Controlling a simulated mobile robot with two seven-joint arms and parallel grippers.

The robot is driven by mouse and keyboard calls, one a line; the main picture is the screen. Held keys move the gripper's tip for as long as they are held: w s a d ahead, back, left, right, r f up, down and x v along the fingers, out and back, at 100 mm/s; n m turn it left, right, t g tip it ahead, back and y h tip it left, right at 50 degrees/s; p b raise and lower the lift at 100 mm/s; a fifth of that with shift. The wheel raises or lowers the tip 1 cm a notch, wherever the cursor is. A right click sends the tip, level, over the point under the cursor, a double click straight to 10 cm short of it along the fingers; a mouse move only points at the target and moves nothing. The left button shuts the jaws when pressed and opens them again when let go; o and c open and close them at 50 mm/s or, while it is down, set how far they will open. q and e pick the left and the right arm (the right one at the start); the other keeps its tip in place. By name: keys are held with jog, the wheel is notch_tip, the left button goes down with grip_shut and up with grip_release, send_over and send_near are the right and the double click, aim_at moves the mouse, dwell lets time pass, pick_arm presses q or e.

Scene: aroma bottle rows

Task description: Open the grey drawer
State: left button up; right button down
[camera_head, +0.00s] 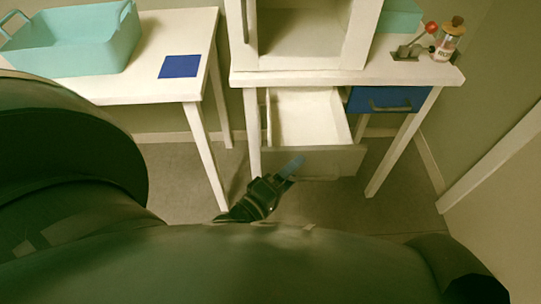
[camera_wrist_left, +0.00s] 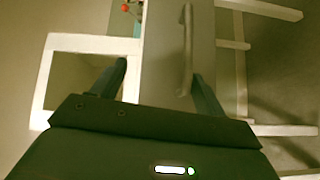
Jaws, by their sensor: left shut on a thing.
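The grey drawer (camera_head: 335,162) hangs pulled out under the right-hand white table, its pale, empty-looking inside facing up. Its grey front also shows in the left wrist view (camera_wrist_left: 160,40), with a long bar handle (camera_wrist_left: 186,50) on it. My left gripper (camera_head: 291,167) is at the drawer front, near its left half, and is shut on the handle. In the wrist view its two fingers (camera_wrist_left: 160,75) lie over the drawer front. The exact contact on the handle is hard to see. My right gripper is not in view.
A blue drawer (camera_head: 388,99) right of the grey one is closed. A white cabinet (camera_head: 361,35), a jar (camera_head: 446,42) and a red-knobbed device (camera_head: 408,50) stand on the table. The left table (camera_head: 150,90) holds a teal basket (camera_head: 75,45) and a blue square (camera_head: 180,66).

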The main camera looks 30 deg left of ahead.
pick_arm(q)
jog(key=shift+s+a+r, duration=0.1)
jog(key=shift+s+r, duration=0.15)
jog(key=shift+s, duration=0.2)
jog(key=shift+s+a+r, duration=0.1)
jog(key=shift+s+r, duration=0.15)
jog(key=shift+s, duration=0.2)
jog(key=shift+c, duration=0.3)
jog(key=shift+s, duration=0.7)
jog(key=c, duration=0.4)
jog(key=shift+s+a+f+p, duration=0.1)
jog(key=shift+s+f+p, duration=0.05)
jog(key=shift+s, duration=0.5)
jog(key=shift+s+a+f+p, duration=0.1)
jog(key=shift+s+a+f, duration=0.1)
jog(key=shift+s, duration=0.4)
jog(key=shift+s+a+f+p, duration=0.1)
jog(key=shift+s+f+p, duration=0.05)
jog(key=shift+s, duration=0.5)
jog(key=shift+f, duration=0.1)
